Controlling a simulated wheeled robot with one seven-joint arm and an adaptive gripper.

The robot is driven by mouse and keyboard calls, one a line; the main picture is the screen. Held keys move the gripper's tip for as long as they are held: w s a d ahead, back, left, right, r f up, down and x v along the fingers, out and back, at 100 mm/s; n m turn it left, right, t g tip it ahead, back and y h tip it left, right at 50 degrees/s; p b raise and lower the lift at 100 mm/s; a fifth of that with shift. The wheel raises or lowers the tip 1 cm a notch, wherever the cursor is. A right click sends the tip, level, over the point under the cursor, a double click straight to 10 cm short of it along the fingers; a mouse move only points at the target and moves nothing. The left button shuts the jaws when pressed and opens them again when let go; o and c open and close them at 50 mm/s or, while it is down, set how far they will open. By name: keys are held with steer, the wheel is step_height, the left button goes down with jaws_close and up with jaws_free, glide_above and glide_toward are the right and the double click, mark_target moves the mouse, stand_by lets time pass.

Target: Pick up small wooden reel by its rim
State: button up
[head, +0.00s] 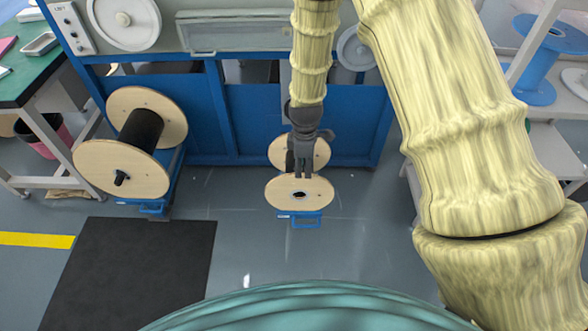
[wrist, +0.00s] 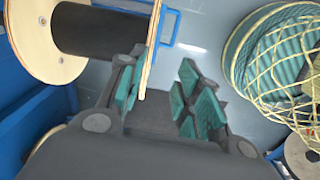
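The small wooden reel (head: 312,192) stands on a low blue stand at the middle of the head view, with two pale round flanges. My gripper (head: 303,175) points down over it. In the wrist view my gripper (wrist: 160,85) is open, with teal pads on both fingers. The near flange's rim (wrist: 153,42) shows edge-on between the fingers, closer to the left one; I cannot tell whether it touches. The dark core (wrist: 90,32) and the other flange (wrist: 38,45) lie to the left. My gripper partly hides the reel in the head view.
A larger reel (head: 110,168) with a black core stands at left on a blue stand. A blue machine (head: 255,125) is behind the small reel. A blue stand handle (head: 306,220) juts out in front. A black mat (head: 140,270) lies on the floor at left.

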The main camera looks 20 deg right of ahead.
steer(key=shift+w+a+r+n, duration=0.1)
steer(key=shift+w+r+n, duration=0.1)
steer(key=shift+w+r, duration=0.3)
steer(key=shift+w+a+r+n, duration=0.1)
steer(key=shift+w+r+n, duration=0.1)
steer(key=shift+w, duration=0.45)
steer(key=f, duration=0.3)
steer(key=shift+w+a+f, duration=0.15)
steer(key=shift+a+f, duration=0.05)
steer(key=shift+f, duration=0.2)
steer(key=shift+s+d+f, duration=0.1)
steer(key=shift+s+f, duration=0.05)
steer(key=shift+f, duration=1.55)
steer(key=shift+s+f, duration=0.1)
steer(key=shift+f, duration=1.55)
jaws_close()
